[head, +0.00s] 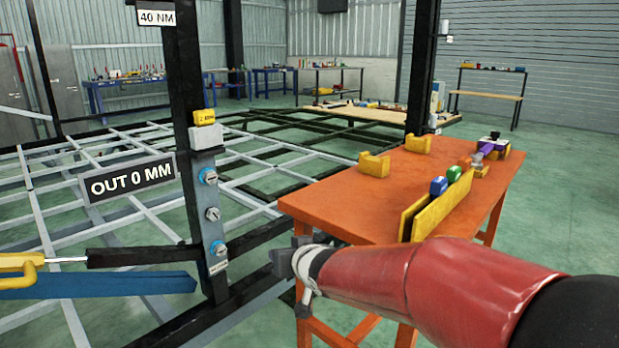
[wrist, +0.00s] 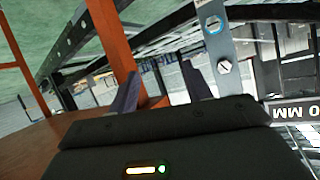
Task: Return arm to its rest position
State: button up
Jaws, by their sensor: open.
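My red arm reaches in from the lower right in the head view. My gripper (head: 284,262) is at its left end, in front of the orange table's near left corner and just right of the grey upright plate (head: 207,225) with bolts. In the wrist view, the two fingers of my gripper (wrist: 160,88) stand apart with nothing held between them. An orange leg and the background show beyond them. That view is turned over, and the plate's bolts (wrist: 223,67) show past the right finger.
The orange table (head: 340,200) carries yellow blocks (head: 374,164), a yellow rack (head: 437,210) and coloured tools. A black post with an "OUT 0 MM" sign (head: 128,179) stands left. A yellow-handled tool (head: 22,268) is at lower left. Chassis bars lie behind; green floor is open at right.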

jog(key=s+d+m+g+h, duration=0.2)
jog(key=s+d+h, duration=0.4)
jog(key=s+d, duration=0.7)
jog(key=s+d+f+m+g, duration=0.1)
jog(key=s+d, duration=0.3)
jog(key=s, duration=0.4)
jog(key=s+d+f+m+g, duration=0.1)
jog(key=s+d+g, duration=0.1)
jog(key=s+d, duration=0.3)
jog(key=s, duration=0.3)
jog(key=shift+f+g, duration=0.3)
jog(key=shift+g, duration=0.1)
